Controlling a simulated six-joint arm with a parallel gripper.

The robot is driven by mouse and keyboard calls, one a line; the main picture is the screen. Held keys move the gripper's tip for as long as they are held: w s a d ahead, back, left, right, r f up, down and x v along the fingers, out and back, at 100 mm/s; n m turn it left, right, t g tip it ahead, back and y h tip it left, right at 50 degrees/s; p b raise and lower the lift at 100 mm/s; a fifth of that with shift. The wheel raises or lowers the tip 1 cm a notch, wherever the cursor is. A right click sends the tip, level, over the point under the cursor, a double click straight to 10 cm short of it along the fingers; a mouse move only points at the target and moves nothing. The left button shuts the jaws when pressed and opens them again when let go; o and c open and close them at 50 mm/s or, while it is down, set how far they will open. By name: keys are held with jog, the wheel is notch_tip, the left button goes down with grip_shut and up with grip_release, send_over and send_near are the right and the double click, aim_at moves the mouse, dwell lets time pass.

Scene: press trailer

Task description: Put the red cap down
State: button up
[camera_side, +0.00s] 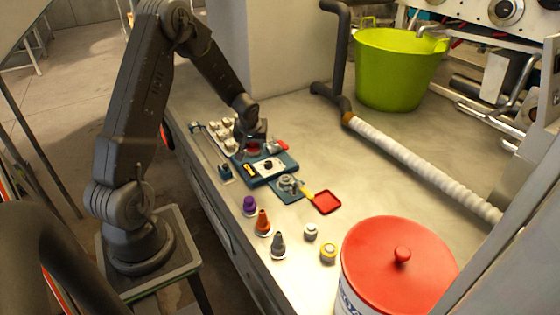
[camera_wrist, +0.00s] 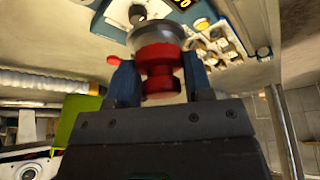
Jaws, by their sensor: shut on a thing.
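My gripper (camera_side: 254,138) is shut on the red cap (camera_side: 253,150), above the back part of the blue fixture (camera_side: 257,182). In the wrist view the red cap (camera_wrist: 160,62) sits between my two blue fingers, with its stepped knob toward me. A round grey disc (camera_wrist: 153,29) shows just beyond the cap; I cannot tell whether it belongs to it. Purple (camera_side: 249,204), orange (camera_side: 263,222) and grey (camera_side: 278,243) caps stand in a row along the near table edge.
A rack with white pieces (camera_side: 222,130) is left of my gripper. A red square dish (camera_side: 326,202), a small white jar (camera_side: 310,232) and a yellow one (camera_side: 328,253) stand to the right.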

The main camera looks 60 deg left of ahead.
jog(key=w+d+f+m, duration=0.1)
jog(key=w+d+f, duration=0.2)
jog(key=w+d, duration=0.2)
jog(key=w+d+f+m, duration=0.1)
jog(key=w+d+f, duration=0.2)
jog(key=w+d, duration=0.2)
jog(key=w+d+f+m, duration=0.1)
jog(key=w+d+f, duration=0.2)
jog(key=d, duration=0.7)
jog(key=shift+w+m+t, duration=0.3)
jog(key=shift+w+t, duration=0.1)
jog(key=shift+w, duration=0.7)
jog(key=shift+d+f, duration=0.15)
jog(key=shift+f, duration=0.1)
jog(key=shift+w+f+h, duration=0.1)
jog(key=shift+f+h, duration=0.2)
jog(key=shift+f, duration=1.5)
jog(key=shift+f, duration=0.1)
jog(key=o, duration=1.2)
jog(key=shift+o, duration=0.2)
